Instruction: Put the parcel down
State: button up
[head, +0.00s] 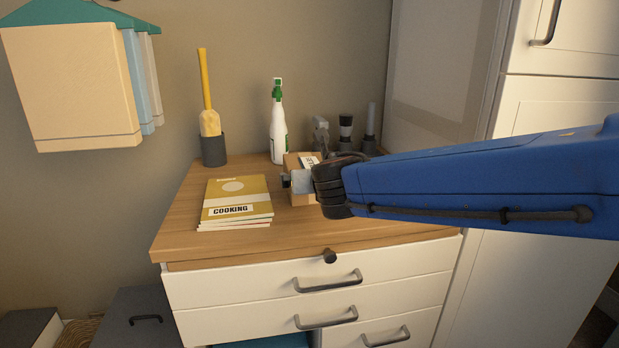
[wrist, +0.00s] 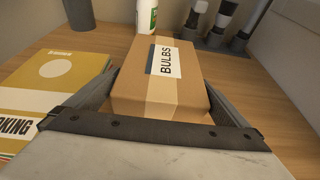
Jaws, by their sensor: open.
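The parcel is a brown cardboard box (wrist: 140,95) with a tape strip and a white label reading BULBS. In the wrist view it rests on the wooden counter top, between the two fingers of my gripper (wrist: 165,105). The fingers are open, one along each side of the box; whether either touches it I cannot tell. In the head view the parcel (head: 294,164) shows only in part, behind my gripper (head: 297,184) and blue arm, which reach in from the right.
Cooking magazines (head: 236,191) lie left of the parcel. A white spray bottle (head: 278,135) and a dark holder with a yellow-handled brush (head: 213,148) stand behind. Several dark-based items (head: 345,132) stand at the back right. The counter's front strip (head: 250,248) is clear.

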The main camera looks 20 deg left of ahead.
aim_at(306, 160)
jog(key=x, duration=0.5)
jog(key=shift+r, duration=0.15)
jog(key=shift+c, duration=0.6)
jog(key=c, duration=1)
jog(key=shift+o, duration=0.2)
jog(key=shift+r, duration=0.1)
